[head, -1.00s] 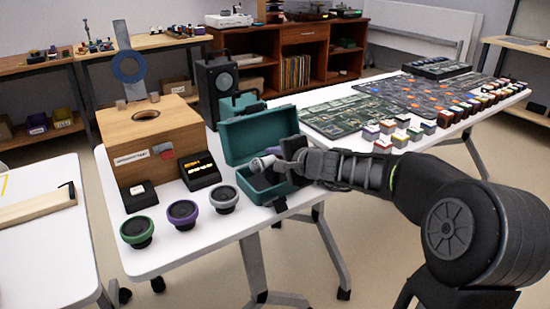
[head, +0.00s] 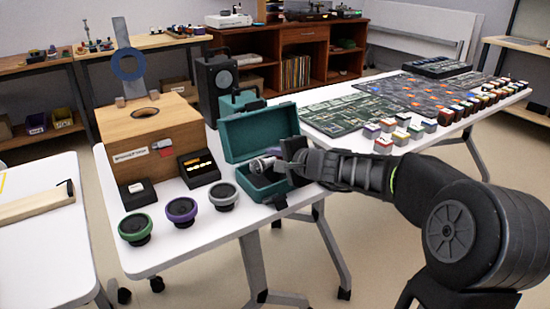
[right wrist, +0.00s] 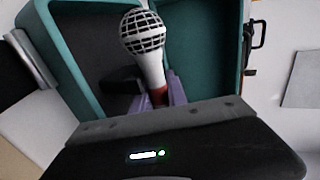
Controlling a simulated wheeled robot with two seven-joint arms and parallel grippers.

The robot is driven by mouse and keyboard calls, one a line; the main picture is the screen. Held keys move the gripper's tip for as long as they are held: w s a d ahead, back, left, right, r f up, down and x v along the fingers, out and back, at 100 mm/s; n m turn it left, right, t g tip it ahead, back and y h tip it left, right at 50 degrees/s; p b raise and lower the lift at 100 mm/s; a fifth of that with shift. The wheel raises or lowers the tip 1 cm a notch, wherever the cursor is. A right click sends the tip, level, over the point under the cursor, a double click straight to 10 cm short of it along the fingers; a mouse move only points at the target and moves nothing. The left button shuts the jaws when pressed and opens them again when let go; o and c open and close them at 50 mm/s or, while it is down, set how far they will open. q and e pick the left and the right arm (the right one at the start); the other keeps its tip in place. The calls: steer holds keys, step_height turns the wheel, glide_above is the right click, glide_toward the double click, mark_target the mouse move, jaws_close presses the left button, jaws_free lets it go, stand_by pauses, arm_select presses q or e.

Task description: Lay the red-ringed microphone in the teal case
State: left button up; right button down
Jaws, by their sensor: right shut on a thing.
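The teal case (head: 258,133) stands open on the white table, its lid tipped back and its inside dark. My right gripper (head: 281,166) is at the case's opening, shut on the microphone (head: 262,165). In the right wrist view the microphone (right wrist: 146,52) shows a silver mesh head, a pale body and a red ring (right wrist: 158,95) close to the fingers. Its head points away from the gripper, over the dark inside of the case (right wrist: 68,50). I cannot tell whether it touches the lining. The handle's rear end is hidden by my gripper. My left gripper is not in view.
A wooden box (head: 150,130) and a small dark display (head: 198,168) stand left of the case. Green, purple and grey-ringed round speakers (head: 181,211) line the front edge. Circuit boards and small blocks (head: 400,130) cover the table to the right.

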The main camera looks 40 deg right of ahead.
steer(key=shift+f+b, duration=0.2)
steer(key=shift+b, duration=0.25)
stand_by(0.6)
steer(key=c, duration=1.2)
jaws_free()
steer(key=shift+c, duration=0.2)
steer(key=shift+s, duration=0.1)
steer(key=p+v, duration=0.1)
steer(key=v, duration=0.6)
steer(key=shift+s+r, duration=0.15)
steer(key=shift+s, duration=0.25)
steer(key=shift+r, duration=0.1)
